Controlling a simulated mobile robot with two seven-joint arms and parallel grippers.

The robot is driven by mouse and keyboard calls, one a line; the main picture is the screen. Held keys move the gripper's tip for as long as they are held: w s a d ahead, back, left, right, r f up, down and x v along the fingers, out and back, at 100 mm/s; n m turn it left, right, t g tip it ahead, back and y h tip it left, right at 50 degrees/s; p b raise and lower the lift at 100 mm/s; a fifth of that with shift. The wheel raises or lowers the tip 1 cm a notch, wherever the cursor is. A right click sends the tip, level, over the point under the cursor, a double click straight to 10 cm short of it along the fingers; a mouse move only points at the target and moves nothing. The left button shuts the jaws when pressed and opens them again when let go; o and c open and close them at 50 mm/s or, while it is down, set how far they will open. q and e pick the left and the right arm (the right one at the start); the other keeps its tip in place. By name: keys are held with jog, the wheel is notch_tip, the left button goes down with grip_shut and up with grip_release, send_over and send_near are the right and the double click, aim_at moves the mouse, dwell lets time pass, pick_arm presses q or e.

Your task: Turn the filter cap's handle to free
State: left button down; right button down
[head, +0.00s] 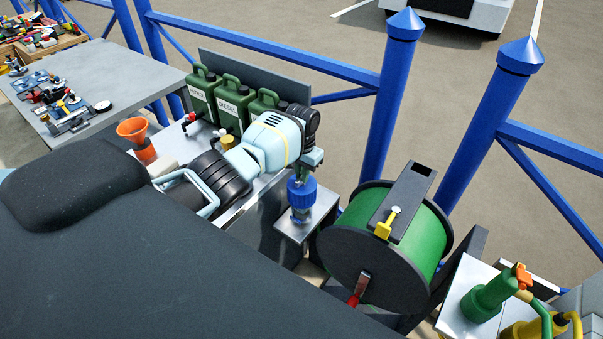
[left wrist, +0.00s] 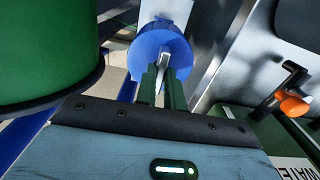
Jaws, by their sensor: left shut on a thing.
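The blue filter cap (head: 302,194) sits on a grey stand right of centre in the head view. In the left wrist view the round blue cap (left wrist: 148,42) is at the top middle, with a pale grey handle (left wrist: 165,60) across its top. My left gripper (head: 300,178) reaches down onto the cap from above. In the left wrist view my left gripper (left wrist: 162,72) has its two dark green fingers close together, one on each side of the handle, shut on it. The fingers hide part of the handle, so its exact angle is hard to tell. My right gripper is not in view.
A green hose reel (head: 437,235) stands close to the right of the cap. Green jerrycans (head: 232,105) and an orange funnel (head: 132,130) stand behind and to the left. A blue railing (head: 388,95) runs behind. A green and yellow fitting (head: 488,298) is at the lower right.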

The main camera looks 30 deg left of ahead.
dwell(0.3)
pick_arm(q)
jog(key=c, duration=1.5)
grip_release()
jog(key=shift+r, duration=3.95)
